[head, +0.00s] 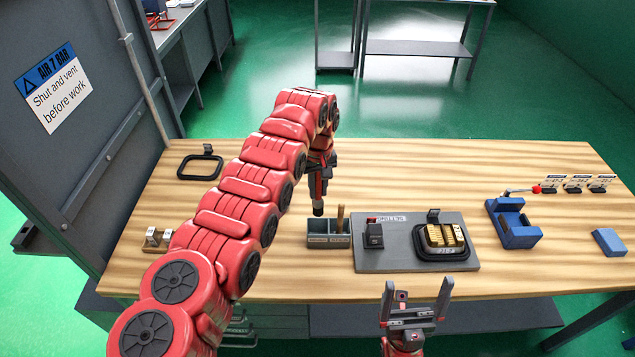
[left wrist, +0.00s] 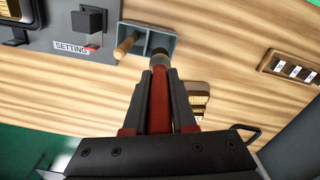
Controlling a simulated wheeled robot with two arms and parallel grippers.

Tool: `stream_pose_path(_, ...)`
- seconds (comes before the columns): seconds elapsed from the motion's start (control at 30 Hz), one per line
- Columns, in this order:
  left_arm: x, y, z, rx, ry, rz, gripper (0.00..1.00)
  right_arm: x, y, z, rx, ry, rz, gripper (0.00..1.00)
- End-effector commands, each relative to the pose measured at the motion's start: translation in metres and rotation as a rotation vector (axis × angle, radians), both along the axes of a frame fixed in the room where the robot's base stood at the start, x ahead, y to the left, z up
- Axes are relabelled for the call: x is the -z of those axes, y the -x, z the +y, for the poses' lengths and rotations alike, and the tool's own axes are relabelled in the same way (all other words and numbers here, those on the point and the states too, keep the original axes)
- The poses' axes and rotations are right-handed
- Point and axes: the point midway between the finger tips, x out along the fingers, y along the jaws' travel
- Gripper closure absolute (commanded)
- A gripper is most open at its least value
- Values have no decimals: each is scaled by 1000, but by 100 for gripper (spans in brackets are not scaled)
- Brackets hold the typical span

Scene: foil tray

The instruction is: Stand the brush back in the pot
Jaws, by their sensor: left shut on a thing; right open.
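The brush, with a red handle (left wrist: 159,105) and a dark round end (left wrist: 160,60), is between the fingers of my left gripper (head: 318,182), which is shut on it. In the head view the brush's dark end (head: 318,208) points down above the pot. The pot (head: 320,240) is a grey two-compartment holder with labels on its front. A wooden-handled tool (head: 341,216) stands in its right compartment; its handle also shows in the left wrist view (left wrist: 126,46). I cannot tell whether the brush's end touches the pot. My right gripper (head: 416,296) is open and empty by the table's front edge.
Right of the pot is a grey board (head: 377,258) with a black switch block (head: 374,236) and a black tray (head: 432,252). A blue fixture (head: 515,236) stands further right. A black ring (head: 183,172) lies back left, and a wooden block (head: 151,247) front left.

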Motion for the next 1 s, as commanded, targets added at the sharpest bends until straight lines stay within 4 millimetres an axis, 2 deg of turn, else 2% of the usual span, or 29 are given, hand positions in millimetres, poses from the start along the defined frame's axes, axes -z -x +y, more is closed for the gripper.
stream_pose_path(0.4,53,1,0,1,-1,3,100,28,0,0,0,0,0,0)
stream_pose_path(1.0,115,1,0,0,-1,3,100,79,0,0,0,0,0,0)
